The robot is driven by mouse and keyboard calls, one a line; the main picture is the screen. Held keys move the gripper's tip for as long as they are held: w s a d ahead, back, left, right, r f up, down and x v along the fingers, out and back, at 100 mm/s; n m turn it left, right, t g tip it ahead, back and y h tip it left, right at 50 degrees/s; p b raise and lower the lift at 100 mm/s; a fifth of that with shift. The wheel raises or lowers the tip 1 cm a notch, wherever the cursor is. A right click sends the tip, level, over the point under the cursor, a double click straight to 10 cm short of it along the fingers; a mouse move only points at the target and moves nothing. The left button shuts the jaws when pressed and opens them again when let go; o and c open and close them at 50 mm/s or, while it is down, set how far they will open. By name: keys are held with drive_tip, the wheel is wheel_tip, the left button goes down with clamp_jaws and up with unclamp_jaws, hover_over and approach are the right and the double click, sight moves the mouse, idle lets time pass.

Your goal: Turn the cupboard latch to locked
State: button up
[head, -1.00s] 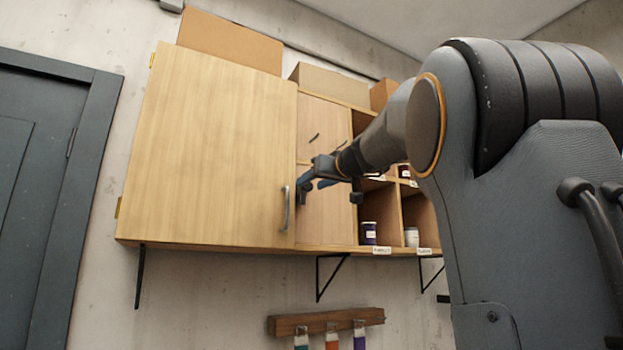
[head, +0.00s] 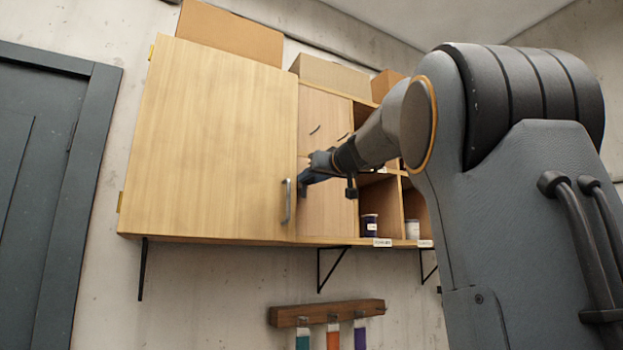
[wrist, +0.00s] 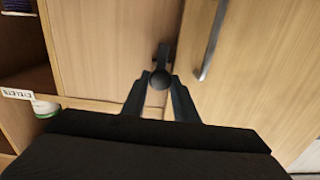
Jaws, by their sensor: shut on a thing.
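The wooden cupboard (head: 205,140) hangs on the wall. Its large door is closed and has a grey metal handle (head: 287,201), which also shows in the wrist view (wrist: 212,40). The dark latch (wrist: 161,72) sits beside the door's edge, with a round knob and a short bar running up and slightly right in the wrist view. My gripper (wrist: 159,88) has its two fingers on either side of the knob and is shut on it. In the head view my gripper (head: 304,184) is right of the handle and hides the latch.
Open cubbies stand right of the latch, with a dark jar (head: 369,225) and a pale jar (head: 412,229). Boxes (head: 232,38) lie on top. A wooden rack (head: 325,312) hangs below. A dark grey door (head: 40,190) is at the left.

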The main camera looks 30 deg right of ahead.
drive_tip(key=m+b, duration=0.2)
drive_tip(key=m, duration=1.1)
drive_tip(key=shift+d+f+m, duration=0.1)
drive_tip(key=shift+d+m, duration=0.05)
drive_tip(key=shift+m, duration=0.15)
drive_tip(key=shift+m+p, duration=0.55)
drive_tip(key=shift+m, duration=1.45)
drive_tip(key=shift+f, duration=0.1)
drive_tip(key=o, duration=1)
